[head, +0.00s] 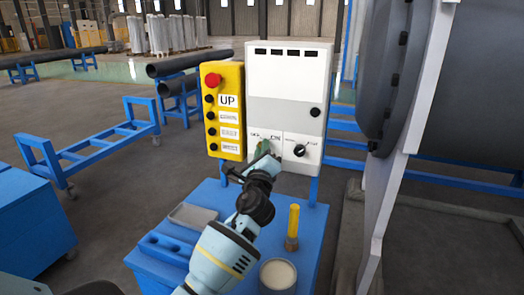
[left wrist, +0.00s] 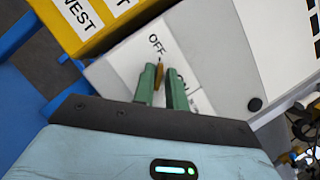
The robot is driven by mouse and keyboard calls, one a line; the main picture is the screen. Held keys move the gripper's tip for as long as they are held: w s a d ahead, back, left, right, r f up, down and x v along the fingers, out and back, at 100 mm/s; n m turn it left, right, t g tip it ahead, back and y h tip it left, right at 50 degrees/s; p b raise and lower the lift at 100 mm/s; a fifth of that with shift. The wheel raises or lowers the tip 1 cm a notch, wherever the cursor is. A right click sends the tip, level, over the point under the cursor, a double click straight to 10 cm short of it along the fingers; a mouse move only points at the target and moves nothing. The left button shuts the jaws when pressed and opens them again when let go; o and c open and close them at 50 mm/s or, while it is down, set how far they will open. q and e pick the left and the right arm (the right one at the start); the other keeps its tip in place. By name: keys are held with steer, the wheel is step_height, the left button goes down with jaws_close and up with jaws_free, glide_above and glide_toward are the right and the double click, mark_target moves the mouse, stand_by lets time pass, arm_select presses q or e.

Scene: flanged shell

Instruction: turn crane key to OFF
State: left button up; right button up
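The crane key (left wrist: 159,79) is a small brass-coloured piece on the white label plate of the control cabinet (head: 287,85). In the left wrist view, the word OFF stands just above it, and a second word to its right is partly hidden by a finger. My left gripper (head: 263,148) is at the lower left of the cabinet face. Its two green fingers (left wrist: 164,88) stand on either side of the key, apart, with the key close to the left finger and a gap towards the right one. In the head view the gripper hides the key. My right gripper is not in view.
A yellow button box (head: 225,112) with a red stop button hangs left of the cabinet. A black rotary knob (head: 299,150) sits right of my gripper. Below is a blue bench (head: 312,228) with a yellow-handled tool (head: 293,226) and a round container (head: 278,274). A large dark flanged shell (head: 460,90) stands right.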

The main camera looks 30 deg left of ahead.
arm_select(q)
steer(key=shift+o, duration=1.1)
steer(key=shift+f, duration=0.1)
steer(key=v, duration=0.7)
steer(key=shift+s+d, duration=0.15)
steer(key=shift+s, duration=0.2)
steer(key=shift+f, duration=0.2)
